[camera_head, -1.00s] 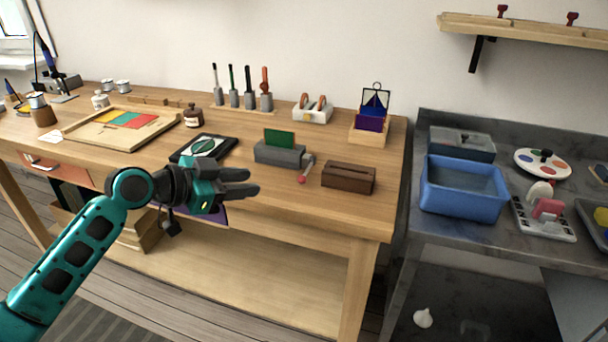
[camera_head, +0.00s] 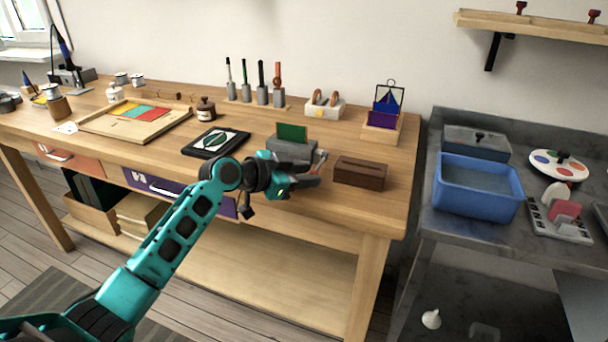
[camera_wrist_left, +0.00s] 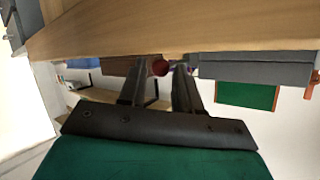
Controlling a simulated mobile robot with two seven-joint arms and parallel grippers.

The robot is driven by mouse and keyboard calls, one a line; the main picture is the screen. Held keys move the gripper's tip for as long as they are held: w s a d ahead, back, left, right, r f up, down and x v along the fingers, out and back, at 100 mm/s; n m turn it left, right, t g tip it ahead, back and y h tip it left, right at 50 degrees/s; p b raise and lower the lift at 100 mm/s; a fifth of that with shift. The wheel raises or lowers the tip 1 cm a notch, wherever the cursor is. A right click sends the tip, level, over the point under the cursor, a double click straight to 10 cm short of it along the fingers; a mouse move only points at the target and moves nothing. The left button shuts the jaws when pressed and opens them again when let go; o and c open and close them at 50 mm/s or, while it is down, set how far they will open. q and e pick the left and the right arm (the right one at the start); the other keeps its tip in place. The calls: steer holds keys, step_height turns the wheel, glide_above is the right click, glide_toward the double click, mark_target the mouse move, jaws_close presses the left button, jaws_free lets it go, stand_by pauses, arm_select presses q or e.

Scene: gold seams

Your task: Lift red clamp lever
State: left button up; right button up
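The grey clamp block (camera_head: 291,150) holds a green plate (camera_head: 292,132) upright on the wooden bench. Its grey lever (camera_head: 322,157) sticks out at the right side. The lever's red round knob (camera_wrist_left: 160,67) shows in the left wrist view between and just beyond my fingertips; in the head view my fingers mostly hide it. My left gripper (camera_head: 316,174) is at the lever end, in front of the clamp. In the left wrist view its two fingers (camera_wrist_left: 158,80) stand apart, with a gap around the knob; contact cannot be told. My right gripper is not in view.
A brown slotted wooden block (camera_head: 360,173) stands just right of the lever. A black framed picture (camera_head: 217,143) lies left of the clamp. A tool rack (camera_head: 262,98) stands behind. The bench front edge runs below my arm.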

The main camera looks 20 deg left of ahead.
arm_select(q)
steer(key=shift+c, duration=0.5)
steer(key=shift+c, duration=1.4)
jaws_close()
